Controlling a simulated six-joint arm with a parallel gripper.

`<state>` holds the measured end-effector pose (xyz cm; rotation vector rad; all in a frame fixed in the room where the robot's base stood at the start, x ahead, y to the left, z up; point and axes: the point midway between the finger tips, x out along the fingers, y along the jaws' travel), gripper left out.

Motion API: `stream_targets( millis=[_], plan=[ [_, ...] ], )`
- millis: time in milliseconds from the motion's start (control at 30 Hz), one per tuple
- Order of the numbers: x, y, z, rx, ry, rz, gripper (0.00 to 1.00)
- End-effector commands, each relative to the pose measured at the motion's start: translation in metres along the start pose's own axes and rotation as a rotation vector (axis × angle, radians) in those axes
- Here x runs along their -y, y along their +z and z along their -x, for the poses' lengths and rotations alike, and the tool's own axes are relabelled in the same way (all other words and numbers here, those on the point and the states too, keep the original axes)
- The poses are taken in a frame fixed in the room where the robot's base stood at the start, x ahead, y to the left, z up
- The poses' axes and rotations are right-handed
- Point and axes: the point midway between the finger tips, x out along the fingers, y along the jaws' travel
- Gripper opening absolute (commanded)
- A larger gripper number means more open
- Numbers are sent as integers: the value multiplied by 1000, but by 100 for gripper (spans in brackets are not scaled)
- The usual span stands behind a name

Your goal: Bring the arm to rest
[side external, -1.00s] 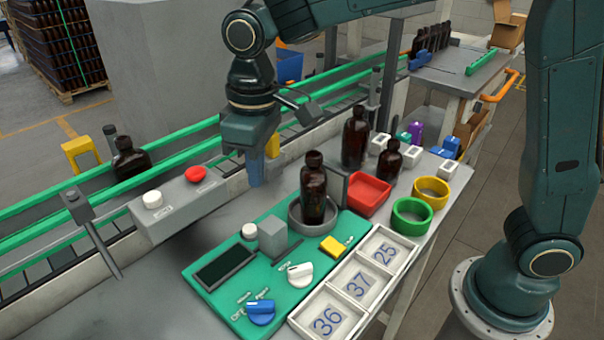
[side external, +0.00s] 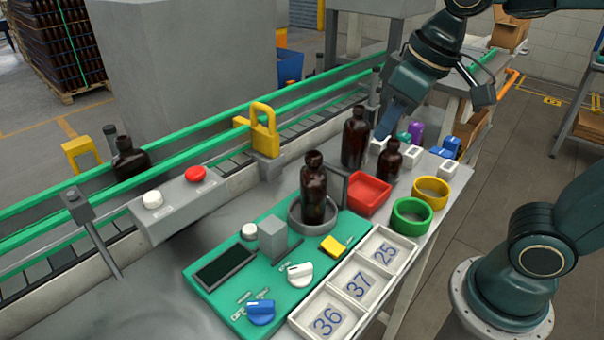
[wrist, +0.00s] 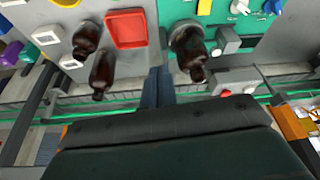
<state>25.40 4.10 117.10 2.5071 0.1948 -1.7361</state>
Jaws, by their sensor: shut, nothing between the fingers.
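My gripper (side external: 392,124) is shut and empty, tilted in the air above the back right of the bench in the side external view. Its fingers also show in the wrist view (wrist: 157,88). A tall amber bottle (side external: 355,140) stands just left of it in the side view. A smaller amber bottle (side external: 391,161) stands below it, near the red tray (side external: 367,195). Another amber bottle (side external: 314,190) stands upright in the round grey holder on the green panel (side external: 215,296). Whether the fingertips are clear of the small white blocks behind is hard to tell.
A conveyor with green rails (side external: 200,125) runs along the back, with an amber bottle (side external: 130,158) on it. A yellow padlock-shaped part (side external: 265,130) stands at its edge. Green (side external: 411,216) and yellow (side external: 431,191) rings and a numbered tray (side external: 360,282) lie at the front.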

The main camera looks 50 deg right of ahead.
Motion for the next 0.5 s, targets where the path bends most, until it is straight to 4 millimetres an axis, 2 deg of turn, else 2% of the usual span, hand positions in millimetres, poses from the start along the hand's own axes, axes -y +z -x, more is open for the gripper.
stream_targets(
  millis=[100, 300, 500],
  plan=[
    [-11, 25, 5, -39, 17, -42, 0],
    [-23, 60, 6, -94, 44, -100, 0],
    [-28, 81, 4, -126, 62, -132, 0]
  ],
)
